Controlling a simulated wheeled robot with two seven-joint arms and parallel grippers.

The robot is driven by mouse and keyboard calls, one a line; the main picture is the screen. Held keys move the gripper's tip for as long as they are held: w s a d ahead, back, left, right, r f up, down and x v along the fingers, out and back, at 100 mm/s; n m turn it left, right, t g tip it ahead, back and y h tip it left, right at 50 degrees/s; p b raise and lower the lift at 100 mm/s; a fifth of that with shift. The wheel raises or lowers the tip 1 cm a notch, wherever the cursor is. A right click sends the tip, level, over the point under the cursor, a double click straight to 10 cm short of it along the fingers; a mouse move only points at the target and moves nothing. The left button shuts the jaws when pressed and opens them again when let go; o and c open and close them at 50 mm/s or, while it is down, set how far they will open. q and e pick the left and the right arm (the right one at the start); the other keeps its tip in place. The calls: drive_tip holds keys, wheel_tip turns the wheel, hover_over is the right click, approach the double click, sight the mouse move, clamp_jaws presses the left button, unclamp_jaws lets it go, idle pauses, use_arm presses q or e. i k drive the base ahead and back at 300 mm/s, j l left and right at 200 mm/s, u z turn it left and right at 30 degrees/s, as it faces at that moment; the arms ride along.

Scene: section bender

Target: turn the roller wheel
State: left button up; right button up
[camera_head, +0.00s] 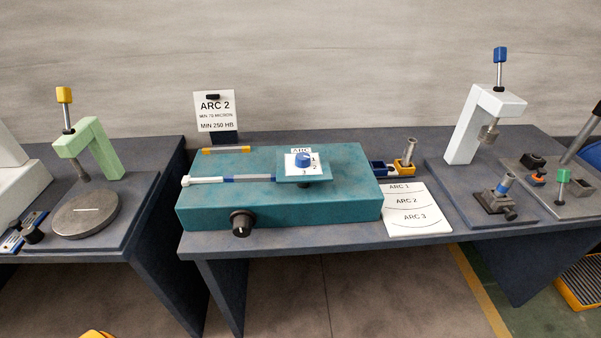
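A teal machine block (340,206) sits on the middle bench. A black round knob (241,223) with a pale mark is on its front face, left of centre. A thin rod with a blue band (233,179) lies across the top, left of the dial. I cannot tell for certain which of these is the roller wheel. Neither of my grippers is in view.
A sign reading ARC 2 (215,112) stands behind the block. A sheet with ARC 1 to ARC 3 (417,209) lies to its right, near small blue and yellow holders (404,167). A green-framed press (96,147) stands left, a white-framed press (476,118) right.

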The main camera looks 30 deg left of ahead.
sight(242, 220)
drive_tip(key=u, duration=1.35)
